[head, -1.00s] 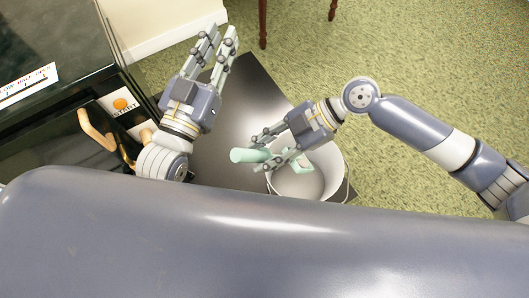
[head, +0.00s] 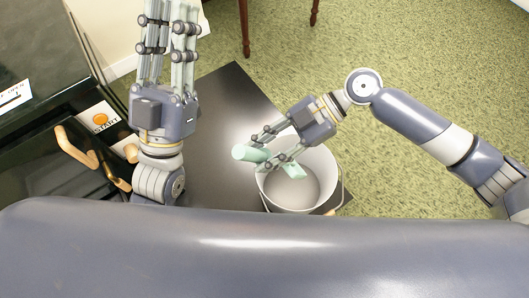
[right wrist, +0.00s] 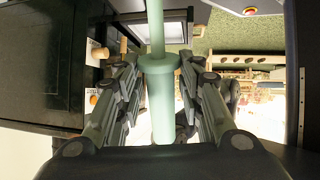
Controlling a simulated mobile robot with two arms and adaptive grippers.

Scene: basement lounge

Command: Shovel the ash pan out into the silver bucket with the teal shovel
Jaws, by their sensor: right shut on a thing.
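The teal shovel (head: 250,153) is held by my right gripper (head: 263,152), which is shut on its handle over the silver bucket. In the right wrist view the teal handle (right wrist: 163,105) passes between the two fingers. A flat teal part of the shovel (head: 293,170) shows over the bucket's opening, partly hidden by the fingers. The silver bucket (head: 323,172) stands upright on a dark plate, and its visible inside looks empty. My left gripper (head: 171,8) is open and empty, pointing up the picture left of the bucket. I cannot pick out the ash pan.
A dark stove (head: 40,160) fills the left, with curved wooden handles (head: 78,150) and a START card (head: 98,117). The dark plate (head: 228,105) is bare between my left arm and the bucket. Wooden furniture legs (head: 244,25) stand on the green carpet beyond.

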